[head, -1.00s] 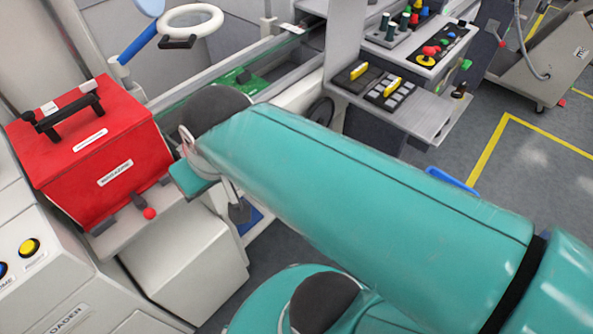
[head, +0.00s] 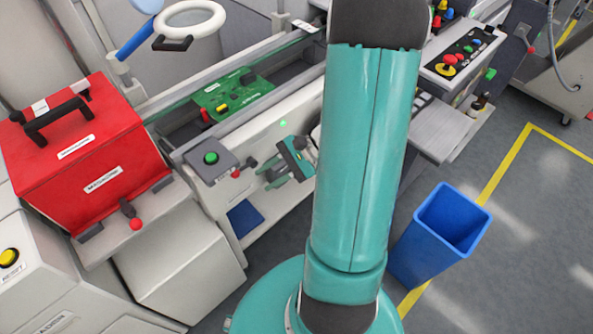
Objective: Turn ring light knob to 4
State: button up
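The ring light (head: 190,19) is a white ring at the top left, with a small dark block (head: 173,44) at its lower edge. I cannot make out a numbered dial on it. A grey box with a green button (head: 211,158) sits on the front of the white bench, with a red knob (head: 236,174) and a dark knob (head: 252,163) to its right. My gripper (head: 268,175) is in front of the bench, right of these knobs and well below the ring light. Its fingers point left and look empty; their gap is unclear.
A green circuit board (head: 233,96) lies in the bench's rail channel. A red magazine box (head: 82,148) stands at left. A blue bin (head: 440,235) stands on the floor at right.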

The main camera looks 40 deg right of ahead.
jog(key=s+d+f+m+t+h, duration=0.4)
jog(key=d+f+m+t+h, duration=0.3)
jog(key=f+m, duration=0.35)
jog(key=s+d+f+m+t+h, duration=0.55)
jog(key=d+f+m, duration=0.3)
jog(key=f, duration=0.25)
jog(key=w+y, duration=0.1)
jog(key=w, duration=1.3)
jog(key=shift+w+a+r+m+t, duration=0.15)
jog(key=shift+a+r+m+t, duration=0.05)
jog(key=shift+a+m+t, duration=0.2)
jog(key=shift+c, duration=0.2)
grip_shut()
